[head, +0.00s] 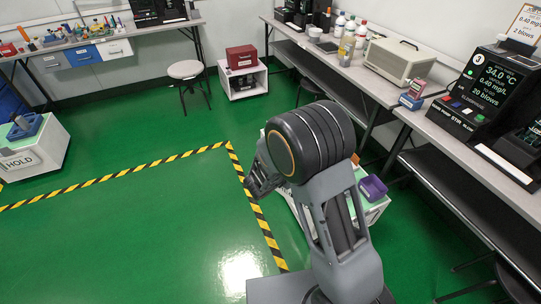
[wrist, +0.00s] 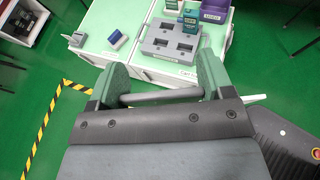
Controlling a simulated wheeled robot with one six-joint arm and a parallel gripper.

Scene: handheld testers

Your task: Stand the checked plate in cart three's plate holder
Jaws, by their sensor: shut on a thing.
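In the wrist view my gripper (wrist: 160,88) is shut on a dark grey, bar-like thing (wrist: 160,97) that spans between its green fingers. It looks like a plate seen edge-on; no checked face or marking shows. Below the fingers are white carts with pale green tops. One carries a grey block (wrist: 172,42) with several square openings, apart from my gripper; its cart label (wrist: 184,73) is too small to read fully. I cannot tell for certain which part is the plate holder. In the head view my arm hides much of the carts.
A small green device (wrist: 190,18) and a purple holder (wrist: 213,12) stand by the block.

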